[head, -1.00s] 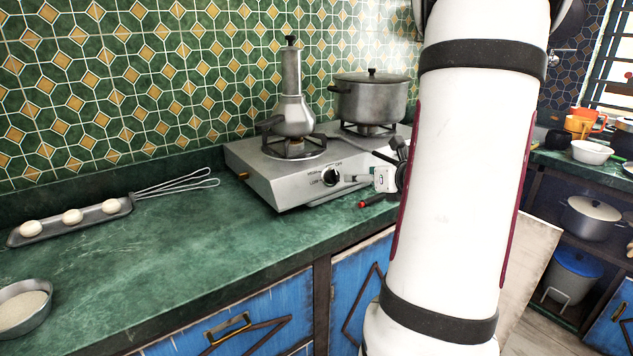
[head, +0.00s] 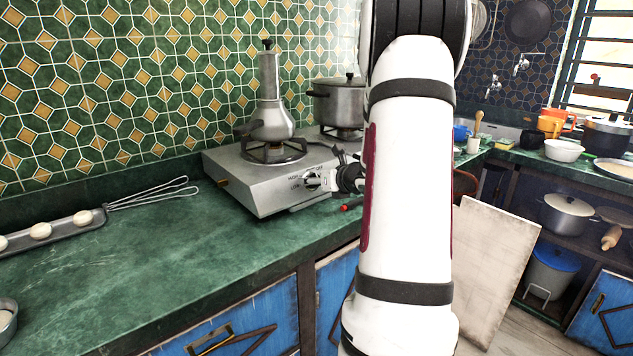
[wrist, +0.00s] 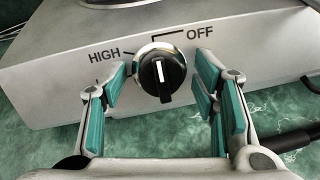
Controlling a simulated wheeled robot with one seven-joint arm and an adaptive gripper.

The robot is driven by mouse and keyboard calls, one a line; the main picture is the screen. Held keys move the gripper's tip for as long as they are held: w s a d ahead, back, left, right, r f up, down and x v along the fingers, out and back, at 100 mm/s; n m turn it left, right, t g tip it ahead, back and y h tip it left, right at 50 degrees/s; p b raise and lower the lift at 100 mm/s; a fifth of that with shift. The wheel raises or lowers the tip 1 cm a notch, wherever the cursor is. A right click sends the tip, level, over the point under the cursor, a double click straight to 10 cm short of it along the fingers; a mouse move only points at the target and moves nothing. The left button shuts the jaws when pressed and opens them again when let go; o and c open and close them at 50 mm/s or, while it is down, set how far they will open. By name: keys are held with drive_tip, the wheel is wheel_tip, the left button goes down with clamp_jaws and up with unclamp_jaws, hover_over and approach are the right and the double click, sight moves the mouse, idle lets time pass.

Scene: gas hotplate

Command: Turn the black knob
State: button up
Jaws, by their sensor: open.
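The black knob (wrist: 162,75) sits on the front of the gas hotplate (head: 245,180), in a shiny metal ring. Its white line stands nearly upright in the wrist view, with HIGH printed to its left and OFF to its upper right. In the head view the knob (head: 311,180) is small and partly covered by my gripper (head: 326,181). In the wrist view my gripper (wrist: 160,82) is open, with one teal-padded finger on each side of the knob. A gap shows between the pads and the knob on both sides.
A metal pot with a tall neck (head: 269,115) stands on the near burner. A lidded pot (head: 338,103) stands on the far burner. A whisk (head: 150,194) and a tray (head: 75,230) lie to the left. The green counter front is clear.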

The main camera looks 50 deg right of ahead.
drive_tip(key=c, duration=1.2)
drive_tip(key=shift+o, duration=0.2)
drive_tip(key=shift+f+n+b, duration=0.1)
drive_tip(key=shift+n+b, duration=0.3)
drive_tip(key=shift+b, duration=0.2)
drive_tip(key=n+b, duration=0.3)
drive_tip(key=b, duration=0.1)
drive_tip(key=shift+f+y, duration=0.1)
drive_tip(key=shift+y, duration=0.2)
drive_tip(key=n+y+b, duration=0.1)
drive_tip(key=n+b, duration=0.5)
drive_tip(key=shift+t, duration=0.3)
drive_tip(key=n+y+b, duration=0.1)
drive_tip(key=n+b, duration=0.3)
drive_tip(key=n, duration=0.1)
drive_tip(key=shift+d+b, duration=0.1)
drive_tip(key=shift+b, duration=0.3)
drive_tip(key=n+y+b, duration=0.1)
drive_tip(key=n+b, duration=0.2)
drive_tip(key=n, duration=0.1)
drive_tip(key=shift+n, duration=0.6)
